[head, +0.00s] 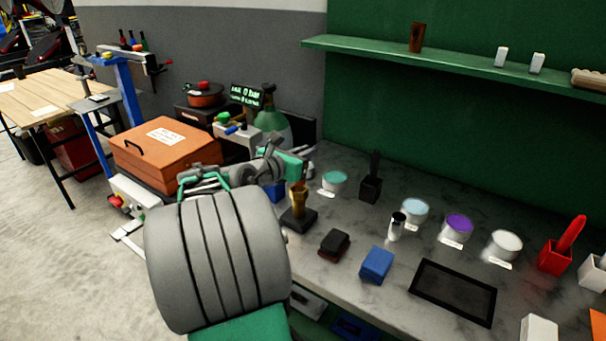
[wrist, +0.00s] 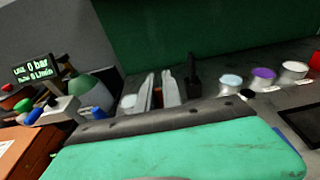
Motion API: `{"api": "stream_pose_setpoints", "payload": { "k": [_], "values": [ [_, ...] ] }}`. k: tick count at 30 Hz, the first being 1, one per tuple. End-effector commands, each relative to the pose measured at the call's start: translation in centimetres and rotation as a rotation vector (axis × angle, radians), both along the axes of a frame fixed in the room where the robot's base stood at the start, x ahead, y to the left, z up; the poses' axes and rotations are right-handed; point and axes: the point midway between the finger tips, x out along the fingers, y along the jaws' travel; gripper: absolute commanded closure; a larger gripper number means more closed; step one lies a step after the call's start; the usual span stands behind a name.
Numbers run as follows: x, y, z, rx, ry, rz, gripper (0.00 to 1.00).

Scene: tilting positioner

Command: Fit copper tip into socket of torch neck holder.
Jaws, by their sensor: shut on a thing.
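My gripper (wrist: 161,84) reaches over the bench in the wrist view, its two pale fingers close together. In the head view my gripper (head: 304,154) is above and behind a black-based stand with a brass upright (head: 298,193), which looks like the torch neck holder. The gripper appears apart from it. The holder's socket opening is not clear, and the held piece cannot be made out in the head view.
A teal-topped pot (head: 334,183) and a black holder (head: 370,188) stand close right of my gripper. A dark brown block (head: 334,244), a blue block (head: 376,265) and a black tray (head: 452,292) lie nearer the front. An orange case (head: 165,155) is at left.

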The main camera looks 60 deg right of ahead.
Motion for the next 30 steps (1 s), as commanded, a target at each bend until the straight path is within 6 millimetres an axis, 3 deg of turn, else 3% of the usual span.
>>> {"api": "stream_pose_setpoints", "payload": {
  "k": [1,6,13,18,28,29,30],
  "values": [
    [0.6,-1.3,-0.5,0.000,0.002,-0.002,1.00],
    [2.1,-4.1,-4.3,0.000,0.002,-0.001,1.00],
    [3.0,-5.8,-6.6,-0.002,-0.001,0.001,1.00],
    [3.1,-5.8,-9.3,-0.001,0.001,0.002,1.00],
    [3.1,-5.8,-9.8,-0.003,-0.001,0.002,1.00],
    [3.1,-5.8,-10.0,-0.001,0.000,0.002,0.89],
    [3.1,-5.8,-9.9,-0.001,0.000,0.002,0.86]
  ]
}}
